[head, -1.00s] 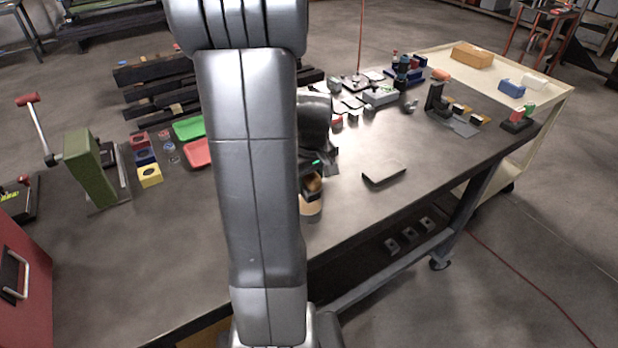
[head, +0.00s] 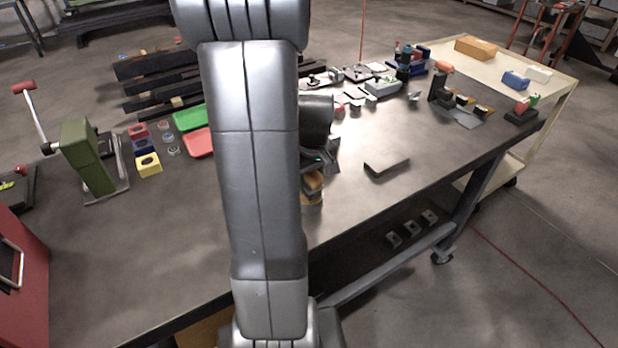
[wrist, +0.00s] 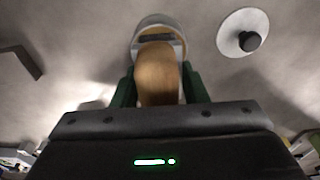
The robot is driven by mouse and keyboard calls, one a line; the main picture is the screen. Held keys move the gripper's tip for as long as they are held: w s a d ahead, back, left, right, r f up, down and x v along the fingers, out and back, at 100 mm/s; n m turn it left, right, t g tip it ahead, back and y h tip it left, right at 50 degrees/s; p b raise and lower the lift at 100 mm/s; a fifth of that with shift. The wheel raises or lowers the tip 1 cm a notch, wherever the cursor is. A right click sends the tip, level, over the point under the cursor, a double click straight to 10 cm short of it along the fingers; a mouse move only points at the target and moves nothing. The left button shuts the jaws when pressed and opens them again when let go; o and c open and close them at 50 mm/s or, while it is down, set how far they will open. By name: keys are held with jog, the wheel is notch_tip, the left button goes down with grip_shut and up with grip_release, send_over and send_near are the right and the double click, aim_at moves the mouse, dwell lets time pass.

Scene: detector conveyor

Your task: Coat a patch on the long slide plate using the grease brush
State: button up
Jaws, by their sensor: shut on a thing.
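My gripper (wrist: 158,88) has its green fingers shut on a brown wooden handle, which looks like the grease brush (wrist: 157,72). A wide, pale rounded part with a dark band shows beyond the handle; I cannot tell if it is the brush head. In the head view the brush (head: 312,183) hangs below my dark gripper, over the bench near its front edge. Whether its lower end touches the bench is unclear.
A white disc (wrist: 231,22) with a black round piece on it shows right in the wrist view. Green (head: 190,118) and red trays, coloured blocks and a green press (head: 88,155) stand left. Parts crowd the back. The bench (head: 360,200) around the plate is clear.

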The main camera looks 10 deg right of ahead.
jog(key=shift+f+b, duration=0.55)
dwell(1.4)
jog(key=shift+r+p, duration=2.65)
jog(key=shift+r, duration=0.95)
jog(key=shift+f, duration=0.1)
